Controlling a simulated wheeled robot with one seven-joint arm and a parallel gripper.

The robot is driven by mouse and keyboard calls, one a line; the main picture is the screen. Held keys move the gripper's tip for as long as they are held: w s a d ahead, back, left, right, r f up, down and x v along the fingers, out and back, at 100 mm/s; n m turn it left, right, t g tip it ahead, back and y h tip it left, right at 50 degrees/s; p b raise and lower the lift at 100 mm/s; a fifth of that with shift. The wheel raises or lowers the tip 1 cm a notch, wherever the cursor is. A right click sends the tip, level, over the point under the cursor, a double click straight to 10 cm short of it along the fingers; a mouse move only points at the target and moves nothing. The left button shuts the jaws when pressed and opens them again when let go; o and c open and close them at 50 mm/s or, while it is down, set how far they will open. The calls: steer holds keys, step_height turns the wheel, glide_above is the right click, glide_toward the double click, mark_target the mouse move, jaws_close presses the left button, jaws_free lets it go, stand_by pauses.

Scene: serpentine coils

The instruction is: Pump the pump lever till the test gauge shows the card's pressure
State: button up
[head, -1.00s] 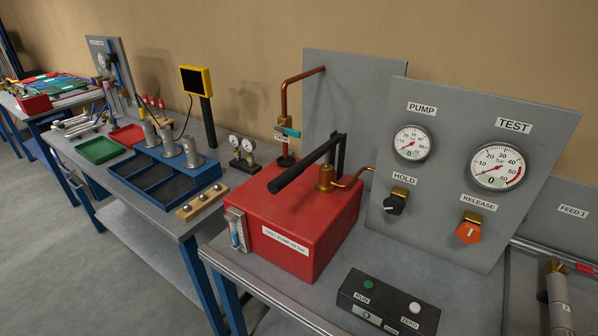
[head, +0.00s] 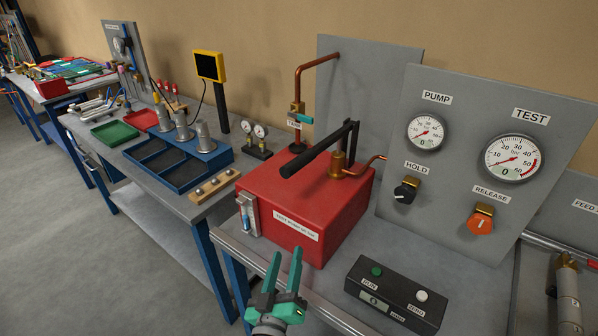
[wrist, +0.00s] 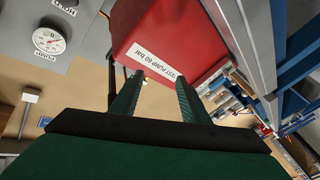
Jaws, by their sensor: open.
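The black pump lever (head: 318,150) slants up over the red test pump box (head: 305,205) on the bench. The test gauge (head: 511,158) is on the grey panel at right, its needle low, by the zero end. The smaller pump gauge (head: 426,132) beside it also reads low. The black hold knob (head: 405,191) and orange release knob (head: 480,222) sit below. My green gripper (head: 286,268) is open and empty in front of the red box, below and apart from the lever. In the wrist view my fingers (wrist: 157,95) point at the box's labelled front (wrist: 170,35). I see no pressure card.
A black button box (head: 397,292) with a green and a white button lies at the bench front, right of my gripper. A copper pipe (head: 315,62) rises behind the red box. A blue tray (head: 180,165) stands on the bench to the left.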

steer(key=w+a+r+m+h, duration=0.2)
steer(key=w+r+m+h, duration=0.2)
steer(key=r, duration=0.8)
steer(key=m+g+h, duration=0.3)
steer(key=m, duration=0.2)
glide_toward(299, 162)
steer(key=w+f, duration=0.2)
steer(key=shift+s+a+r+m+g, duration=0.3)
steer(key=shift+s+a+r+g, duration=0.15)
steer(key=shift+r, duration=0.2)
steer(key=x, duration=1)
steer(key=shift+w+d+r, duration=0.15)
steer(key=shift+w+d, duration=0.1)
steer(key=shift+d, duration=0.05)
